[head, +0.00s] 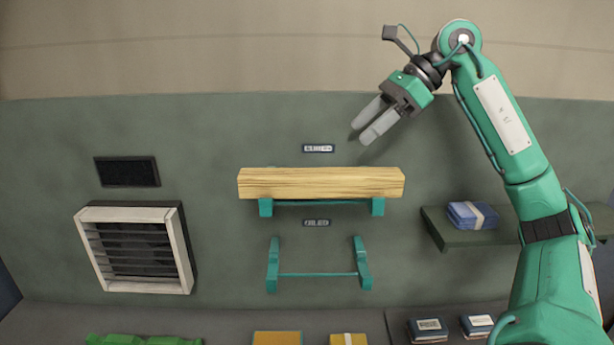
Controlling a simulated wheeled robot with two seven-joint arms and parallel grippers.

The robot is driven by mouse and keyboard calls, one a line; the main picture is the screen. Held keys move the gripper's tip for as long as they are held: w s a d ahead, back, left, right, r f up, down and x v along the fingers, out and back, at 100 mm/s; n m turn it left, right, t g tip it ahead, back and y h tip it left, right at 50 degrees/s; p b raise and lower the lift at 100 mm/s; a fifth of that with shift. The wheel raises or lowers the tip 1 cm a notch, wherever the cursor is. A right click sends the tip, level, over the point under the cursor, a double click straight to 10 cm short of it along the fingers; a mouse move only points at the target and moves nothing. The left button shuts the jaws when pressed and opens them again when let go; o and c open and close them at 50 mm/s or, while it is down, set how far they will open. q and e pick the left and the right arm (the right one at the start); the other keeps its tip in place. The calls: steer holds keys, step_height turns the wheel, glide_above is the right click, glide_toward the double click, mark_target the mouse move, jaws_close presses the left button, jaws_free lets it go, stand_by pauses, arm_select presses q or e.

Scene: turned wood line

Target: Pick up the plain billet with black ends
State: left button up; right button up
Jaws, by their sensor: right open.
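A plain, light wooden billet (320,183) with a square section lies level across the upper teal rack (320,202) on the wall. No black shows on its visible ends. My right gripper (363,133) is open and empty, above the billet and right of its middle, with its fingers pointing down and left. The fingertips look apart from the billet; the distance in depth is hard to tell. My left gripper does not show.
A lower teal rack (318,274) is empty. Small labels (318,148) are above each rack. A shelf (440,232) with a blue bundle (472,214) is at right. A white-framed vent (187,280) is at left. Boxes (278,338) stand along the bottom.

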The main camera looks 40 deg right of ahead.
glide_toward(324, 172)
steer(key=x, duration=0.3)
steer(key=shift+w+a+f, duration=0.1)
steer(key=shift+w, duration=0.15)
steer(key=shift+w+a+f, duration=0.45)
steer(key=shift+w+f, duration=0.25)
steer(key=shift+w, duration=0.05)
steer(key=shift+a+f, duration=0.4)
steer(key=shift+f, duration=0.05)
steer(key=x, duration=0.3)
steer(key=shift+a+f, duration=0.15)
steer(key=shift+f, duration=0.05)
steer(key=shift+w+a+f, duration=0.15)
steer(key=shift+w+f, duration=0.05)
steer(key=shift+f, duration=0.05)
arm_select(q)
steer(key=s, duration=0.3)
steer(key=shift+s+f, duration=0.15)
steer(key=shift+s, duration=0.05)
arm_select(e)
steer(key=shift+s, duration=0.2)
steer(key=shift+c, duration=0.5)
steer(key=shift+w, duration=0.1)
steer(key=c, duration=1.2)
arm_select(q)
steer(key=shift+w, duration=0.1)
arm_select(e)
steer(key=shift+c, duration=0.2)
